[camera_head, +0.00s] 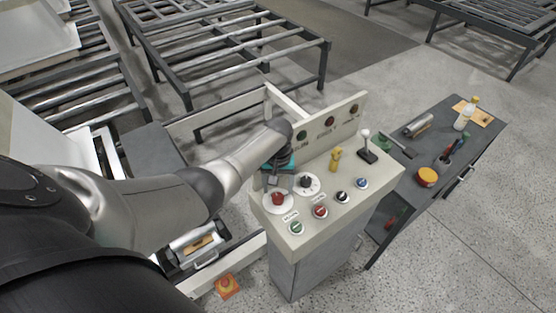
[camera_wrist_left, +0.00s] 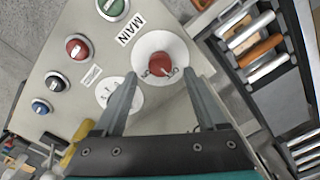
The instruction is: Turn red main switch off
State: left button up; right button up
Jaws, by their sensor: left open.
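The red main switch (camera_head: 278,199) is a round red knob on a white disc at the near left corner of the control panel (camera_head: 333,216). In the left wrist view the red main switch (camera_wrist_left: 158,66) sits just beyond the fingertips, roughly centred between them, with a "MAIN" label beside it. My left gripper (camera_head: 277,184) reaches over the panel from the left, its fingers pointing down. In the left wrist view my left gripper (camera_wrist_left: 160,80) is open and holds nothing. I cannot tell whether a finger touches the disc. My right gripper is not in view.
A black rotary switch (camera_head: 306,183) is close beside the red one. Green (camera_head: 296,228) and red (camera_head: 320,212) buttons, a yellow knob (camera_head: 335,158) and a joystick (camera_head: 367,146) share the panel. A dark side table (camera_head: 425,205) with tools stands at right.

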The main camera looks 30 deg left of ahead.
aim_at(278, 196)
pick_arm(q)
notch_tip(278, 196, up, 11)
dwell(0.5)
dwell(0.4)
